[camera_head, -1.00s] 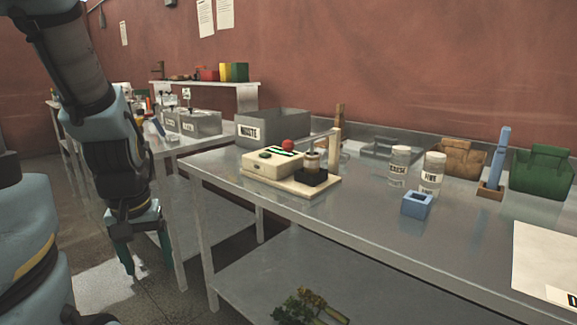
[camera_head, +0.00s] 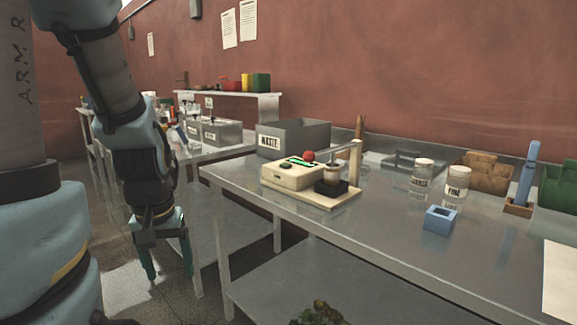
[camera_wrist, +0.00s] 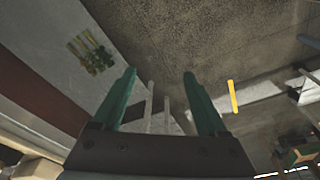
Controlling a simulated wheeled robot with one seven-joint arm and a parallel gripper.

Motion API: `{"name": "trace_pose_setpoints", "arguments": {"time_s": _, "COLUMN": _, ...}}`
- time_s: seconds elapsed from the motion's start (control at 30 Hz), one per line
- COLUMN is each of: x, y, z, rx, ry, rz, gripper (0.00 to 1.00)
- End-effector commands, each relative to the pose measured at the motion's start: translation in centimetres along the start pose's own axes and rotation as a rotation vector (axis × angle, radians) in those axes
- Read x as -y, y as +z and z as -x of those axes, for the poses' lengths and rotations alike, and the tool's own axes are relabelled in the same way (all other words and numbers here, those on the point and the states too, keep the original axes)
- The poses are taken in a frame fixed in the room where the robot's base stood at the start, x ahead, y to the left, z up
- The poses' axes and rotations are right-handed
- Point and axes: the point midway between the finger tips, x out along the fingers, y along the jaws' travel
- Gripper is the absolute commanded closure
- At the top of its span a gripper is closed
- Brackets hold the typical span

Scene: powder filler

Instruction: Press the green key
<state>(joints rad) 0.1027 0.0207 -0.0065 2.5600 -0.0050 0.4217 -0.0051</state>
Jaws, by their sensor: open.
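The powder filler (camera_head: 290,178) is a cream box on a pale base near the left end of the metal table. Its top carries a green key (camera_head: 298,161), a red round knob (camera_head: 309,155) and a dark round part. A small jar (camera_head: 331,174) on a black block stands at its right under a wooden post. My gripper (camera_head: 165,272) hangs low at the left, off the table and well apart from the filler. In the wrist view its two green fingers (camera_wrist: 160,85) are spread with nothing between them.
A grey waste bin (camera_head: 318,137) stands behind the filler. Two labelled jars (camera_head: 455,186) and a blue square holder (camera_head: 440,220) are to the right. The table's front edge (camera_head: 330,243) lies between my gripper and the filler. Greenery (camera_head: 320,313) lies on the lower shelf.

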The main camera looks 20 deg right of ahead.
Motion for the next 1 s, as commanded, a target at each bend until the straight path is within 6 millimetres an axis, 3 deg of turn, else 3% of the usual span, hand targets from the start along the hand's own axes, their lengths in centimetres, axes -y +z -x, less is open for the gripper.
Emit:
{"name": "trace_pose_setpoints", "arguments": {"time_s": 0.37, "x": 0.0, "y": 0.0, "z": 0.0, "rx": 0.0, "ry": 0.0, "rz": 0.0, "gripper": 0.24}}
{"name": "trace_pose_setpoints", "arguments": {"time_s": 1.0, "x": 0.0, "y": 0.0, "z": 0.0, "rx": 0.0, "ry": 0.0, "rz": 0.0, "gripper": 0.96}}
